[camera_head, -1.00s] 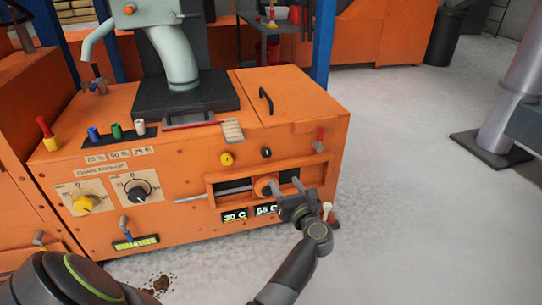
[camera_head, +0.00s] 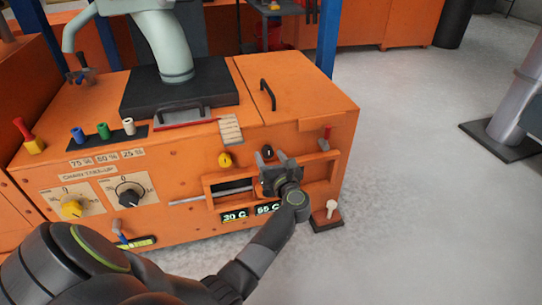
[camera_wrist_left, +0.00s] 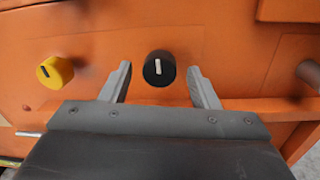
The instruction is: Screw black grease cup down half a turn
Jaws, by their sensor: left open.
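The black grease cup (camera_head: 267,151) is a small round black knob on the upper front of the orange machine. In the left wrist view the black grease cup (camera_wrist_left: 159,69) shows face-on, with a white mark standing nearly upright. My left gripper (camera_head: 273,159) is open just in front of and below it. In the left wrist view the fingertips of my left gripper (camera_wrist_left: 160,75) stand one to each side of the cup, with gaps on both sides. How far they are from it in depth I cannot tell. My right gripper is not in view.
A yellow grease cup (camera_head: 225,160) sits to the left on the same face. Below is a recessed slot with a metal rod (camera_head: 200,198) and displays (camera_head: 234,215). A red-handled lever (camera_head: 325,138) is at the right. A white-knobbed pedal (camera_head: 331,208) stands near the floor.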

